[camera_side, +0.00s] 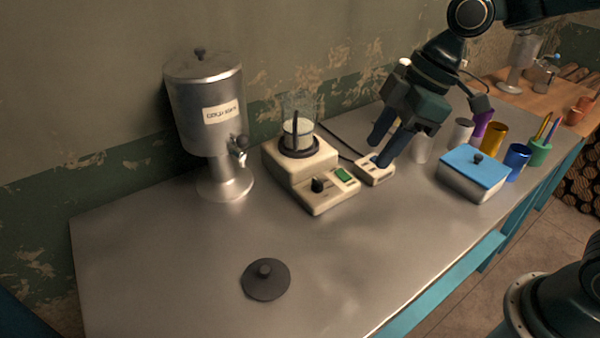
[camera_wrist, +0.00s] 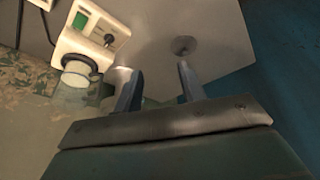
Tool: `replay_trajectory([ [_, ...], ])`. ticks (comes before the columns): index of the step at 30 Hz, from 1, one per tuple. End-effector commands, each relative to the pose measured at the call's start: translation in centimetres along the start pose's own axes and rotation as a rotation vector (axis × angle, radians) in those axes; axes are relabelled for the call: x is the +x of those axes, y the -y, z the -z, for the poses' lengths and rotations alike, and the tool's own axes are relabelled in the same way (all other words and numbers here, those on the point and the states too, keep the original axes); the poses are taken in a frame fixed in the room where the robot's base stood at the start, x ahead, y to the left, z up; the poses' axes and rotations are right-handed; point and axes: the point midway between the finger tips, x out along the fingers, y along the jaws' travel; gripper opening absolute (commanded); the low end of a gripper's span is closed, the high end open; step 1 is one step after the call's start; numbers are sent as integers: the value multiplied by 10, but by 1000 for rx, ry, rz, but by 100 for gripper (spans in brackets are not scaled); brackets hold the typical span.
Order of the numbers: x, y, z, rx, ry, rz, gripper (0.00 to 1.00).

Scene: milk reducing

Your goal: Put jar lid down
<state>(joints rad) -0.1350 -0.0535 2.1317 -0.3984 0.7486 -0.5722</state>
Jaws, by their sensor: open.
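The jar lid (camera_side: 265,280) is a dark round disc with a small knob on top. It lies flat, knob up, on the bare metal table at the front left in the side view. A small grey disc with a knob, which looks like the same lid (camera_wrist: 183,46), shows beyond the fingers in the wrist view. My gripper (camera_side: 379,154) is open and empty, to the right of the stirrer and well apart from the lid. Its two blue fingers (camera_wrist: 160,69) point down, with nothing between them.
A cream stirrer (camera_side: 328,192) carries a glass beaker (camera_side: 298,132) with white liquid. A metal dispenser (camera_side: 205,110) stands at the back left. A blue-lidded box (camera_side: 472,178) and several cups stand right. The front left table is mostly clear.

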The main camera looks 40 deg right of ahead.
Motion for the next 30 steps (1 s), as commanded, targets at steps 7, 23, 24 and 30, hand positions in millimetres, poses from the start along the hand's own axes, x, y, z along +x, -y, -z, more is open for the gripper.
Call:
replay_trajectory([
  [7,-44,13,-46,267,7,-138,40],
  [23,-94,55,-145,831,-57,-383,40],
  [24,-95,57,-150,858,-62,-392,40],
  [30,-97,63,-162,931,-77,-418,40],
])
